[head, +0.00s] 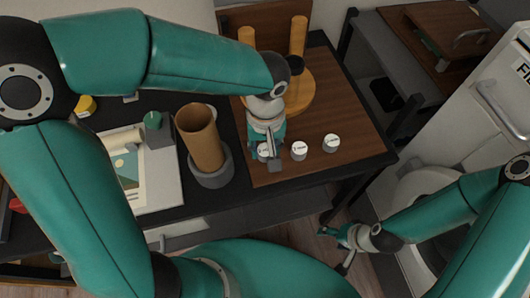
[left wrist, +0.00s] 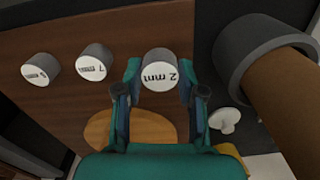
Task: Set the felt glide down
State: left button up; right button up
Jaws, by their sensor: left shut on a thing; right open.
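The felt glide, a short grey cylinder with a white face marked "2 mm" (left wrist: 160,75), is between the fingertips of my left gripper (left wrist: 160,92) in the left wrist view. My left gripper is shut on it. In the head view this gripper (head: 267,147) is over the brown board and partly covers the glide. I cannot tell whether the glide touches the board. Two similar cylinders stand beside it: a near one (head: 300,147) and a farther one (head: 331,143). My right gripper (head: 343,248) is open and empty, low in front of the desk.
A brown tube (head: 199,140) stands in a grey round holder (head: 212,174) left of my left gripper. A round wooden piece with upright pegs (head: 298,40) stands behind. A white mushroom-shaped piece (left wrist: 225,120) lies near the holder. The board's right part (head: 350,115) is clear.

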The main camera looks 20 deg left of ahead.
aim_at(266, 150)
pick_arm(q)
jog(key=shift+f, duration=1.65)
jog(key=shift+f+b, duration=0.15)
jog(key=shift+b, duration=0.15)
jog(key=o, duration=0.9)
jog(key=shift+o, duration=0.2)
jog(key=shift+r, duration=0.3)
notch_tip(266, 150, up, 12)
jog(key=shift+f+p, duration=0.1)
jog(key=shift+p, duration=0.7)
